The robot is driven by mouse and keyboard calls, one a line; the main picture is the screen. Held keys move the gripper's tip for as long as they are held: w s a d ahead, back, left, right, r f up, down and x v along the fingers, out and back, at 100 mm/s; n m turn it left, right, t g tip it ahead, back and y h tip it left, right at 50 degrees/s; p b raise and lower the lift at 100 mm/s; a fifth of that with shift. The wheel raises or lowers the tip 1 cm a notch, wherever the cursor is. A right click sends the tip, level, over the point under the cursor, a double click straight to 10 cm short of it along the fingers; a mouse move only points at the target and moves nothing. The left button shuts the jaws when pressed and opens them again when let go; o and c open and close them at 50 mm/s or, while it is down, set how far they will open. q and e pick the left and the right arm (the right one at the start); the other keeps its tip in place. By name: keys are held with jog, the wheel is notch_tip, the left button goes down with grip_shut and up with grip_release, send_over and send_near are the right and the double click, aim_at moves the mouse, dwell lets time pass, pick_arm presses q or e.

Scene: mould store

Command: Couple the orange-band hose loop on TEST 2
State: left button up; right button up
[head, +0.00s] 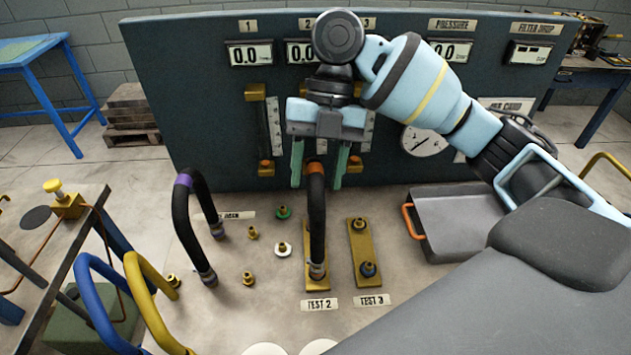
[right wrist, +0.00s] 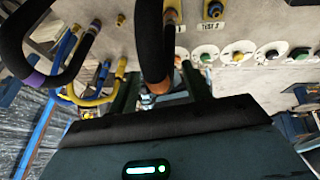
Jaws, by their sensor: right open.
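The orange-band hose loop (head: 317,215) is a black arch with an orange band at its top. It stands upright on the brass TEST 2 plate (head: 324,284), its near end at the near fitting. Its far end is hidden behind the hose, so I cannot tell how it sits. My right gripper (head: 317,186) is open above the plate, with its green fingers on either side of the orange band. In the right wrist view the orange band (right wrist: 160,88) also lies between the spread fingers (right wrist: 160,85). My left gripper is not in view.
A purple-band loop (head: 183,215) stands left of it, with blue (head: 95,310) and yellow (head: 150,305) loops nearer. Loose-looking fittings dot the bench between. The TEST 3 plate (head: 362,240) and a grey tray (head: 460,190) are to the right. A gauge panel (head: 200,110) rises behind.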

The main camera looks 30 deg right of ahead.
jog(key=v, duration=0.5)
jog(key=shift+r, duration=0.15)
dwell(0.4)
